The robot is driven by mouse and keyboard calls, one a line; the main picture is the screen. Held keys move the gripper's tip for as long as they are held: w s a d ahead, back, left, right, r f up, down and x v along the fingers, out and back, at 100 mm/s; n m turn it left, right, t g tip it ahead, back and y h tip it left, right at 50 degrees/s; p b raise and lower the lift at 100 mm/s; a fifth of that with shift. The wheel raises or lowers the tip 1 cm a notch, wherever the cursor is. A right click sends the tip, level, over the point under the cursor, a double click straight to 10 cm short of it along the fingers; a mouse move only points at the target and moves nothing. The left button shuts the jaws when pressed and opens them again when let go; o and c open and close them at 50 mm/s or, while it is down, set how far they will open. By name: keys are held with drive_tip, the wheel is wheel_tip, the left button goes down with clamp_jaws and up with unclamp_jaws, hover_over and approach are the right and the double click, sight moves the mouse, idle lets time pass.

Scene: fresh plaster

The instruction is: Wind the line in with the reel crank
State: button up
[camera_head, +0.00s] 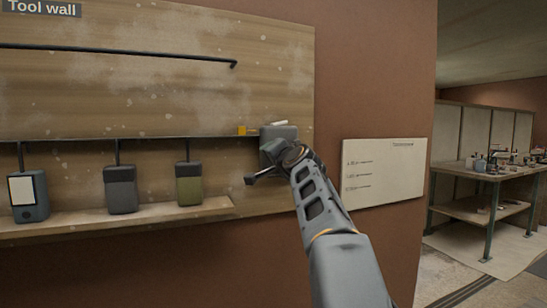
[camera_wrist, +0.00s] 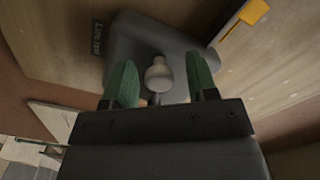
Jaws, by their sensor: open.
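The line reel (camera_head: 279,132) is a grey rounded housing on the right end of the wooden tool wall; it fills the upper middle of the wrist view (camera_wrist: 190,42). A yellow tag (camera_head: 241,131) hangs at its left on a short line and also shows in the wrist view (camera_wrist: 254,12). The crank's pale round knob (camera_wrist: 158,74) stands between the green fingers of my gripper (camera_wrist: 161,62). The gripper is open, with a gap visible on both sides of the knob. In the head view my wrist hides the crank and part of the housing.
Several handheld devices, including an olive one (camera_head: 189,185), hang left of the reel above a wooden shelf (camera_head: 150,212). A white notice board (camera_head: 385,172) is on the brown wall to the right. A workbench (camera_head: 490,178) stands farther right.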

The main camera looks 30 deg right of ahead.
drive_tip(key=s+a+b, duration=0.1)
drive_tip(key=s+a, duration=0.1)
drive_tip(key=s, duration=1.1)
drive_tip(key=shift+s+b, duration=0.35)
drive_tip(key=shift+s, duration=0.05)
